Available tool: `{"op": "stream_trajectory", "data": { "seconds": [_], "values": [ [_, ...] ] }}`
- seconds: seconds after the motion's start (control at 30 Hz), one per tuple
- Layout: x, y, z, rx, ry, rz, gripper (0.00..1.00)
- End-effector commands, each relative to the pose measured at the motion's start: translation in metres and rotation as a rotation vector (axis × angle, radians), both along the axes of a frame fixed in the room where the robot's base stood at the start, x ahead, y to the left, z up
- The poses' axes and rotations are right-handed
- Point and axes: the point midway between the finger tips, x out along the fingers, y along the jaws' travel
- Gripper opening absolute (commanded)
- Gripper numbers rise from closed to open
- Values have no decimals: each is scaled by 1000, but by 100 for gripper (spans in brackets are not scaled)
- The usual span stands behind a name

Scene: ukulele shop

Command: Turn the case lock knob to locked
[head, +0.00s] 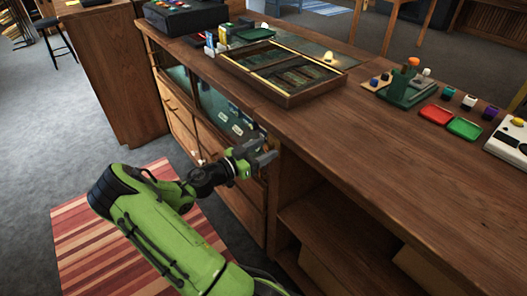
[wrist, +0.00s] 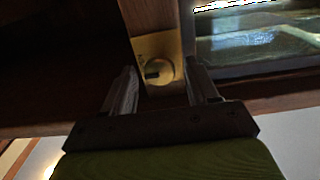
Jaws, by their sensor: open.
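The case lock knob (wrist: 159,71) is a small round knob with a dark slot or mark on its left side. It sits on a brass plate (wrist: 150,45) on a wooden post in the wrist view. My gripper (wrist: 162,80) is open, with one finger on each side of the knob; I cannot tell whether either finger touches it. In the head view my gripper (head: 262,155) is at the front of the counter, beside the glass case front (head: 225,118). The knob is hidden there behind my gripper.
The wooden counter (head: 330,130) runs above my gripper, with a glass-topped display tray (head: 290,98) on it. Red and green trays (head: 465,127) lie to the right. Open shelves (head: 330,225) are right of my gripper. A striped rug (head: 75,235) lies on the floor.

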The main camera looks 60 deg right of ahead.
Motion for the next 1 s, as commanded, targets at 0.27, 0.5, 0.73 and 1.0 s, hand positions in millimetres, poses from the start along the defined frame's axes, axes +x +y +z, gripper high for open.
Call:
{"op": "stream_trajectory", "data": {
  "seconds": [0.27,0.5,0.73,1.0],
  "values": [
    [-2,-5,0,0,0,1,59],
    [-2,-4,0,0,0,1,27],
    [-2,-4,0,1,2,0,5],
    [-2,-4,1,28,57,0,5]
  ]
}}
